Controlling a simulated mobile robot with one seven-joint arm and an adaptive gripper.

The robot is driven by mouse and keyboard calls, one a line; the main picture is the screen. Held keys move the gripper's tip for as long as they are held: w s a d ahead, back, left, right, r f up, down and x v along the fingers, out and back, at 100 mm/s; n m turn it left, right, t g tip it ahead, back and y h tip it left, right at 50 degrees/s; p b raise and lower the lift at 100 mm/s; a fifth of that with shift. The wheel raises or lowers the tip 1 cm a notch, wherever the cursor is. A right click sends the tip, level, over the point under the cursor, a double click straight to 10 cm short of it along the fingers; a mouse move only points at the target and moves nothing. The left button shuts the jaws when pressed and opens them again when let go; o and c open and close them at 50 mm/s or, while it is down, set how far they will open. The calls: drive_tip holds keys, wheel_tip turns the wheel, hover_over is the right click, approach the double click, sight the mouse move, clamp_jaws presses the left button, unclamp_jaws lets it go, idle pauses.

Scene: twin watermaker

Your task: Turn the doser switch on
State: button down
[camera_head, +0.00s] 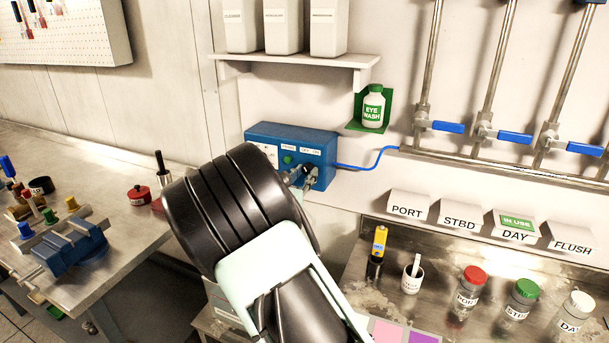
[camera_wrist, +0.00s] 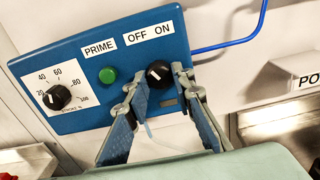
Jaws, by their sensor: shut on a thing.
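The doser is a blue box (camera_head: 318,148) on the wall in the head view, and its panel (camera_wrist: 120,48) fills the upper wrist view. The doser switch is a black round knob (camera_wrist: 158,72) below the OFF and ON labels (camera_wrist: 148,35). A short white mark shows on the knob, but I cannot tell surely which label it points to. My gripper (camera_wrist: 156,80) has one finger on each side of the knob and is shut on it. In the head view my gripper (camera_head: 302,178) is at the box's right end, and its fingers hide the switch there.
A green button (camera_wrist: 107,75) under PRIME and a black stroke dial (camera_wrist: 57,97) sit left of the switch. A blue tube (camera_head: 370,164) leaves the box's right side. A shelf (camera_head: 300,62) with white containers is above. An eye wash bottle (camera_head: 373,106) hangs at upper right.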

drive_tip(key=shift+f+m+b, duration=0.15)
drive_tip(key=shift+m+b, duration=0.25)
drive_tip(key=shift+b, duration=0.4)
drive_tip(key=m+b, duration=0.9)
drive_tip(key=b, duration=0.8)
drive_tip(key=shift+f, duration=0.15)
drive_tip(key=m+b, duration=0.2)
drive_tip(key=b, duration=0.1)
drive_tip(key=shift+r+b, duration=0.25)
drive_tip(key=shift+b, duration=0.05)
drive_tip(key=shift+a, duration=0.1)
drive_tip(key=c, duration=1.7)
unclamp_jaws()
drive_tip(key=shift+r, duration=0.1)
drive_tip(key=shift+o, duration=0.2)
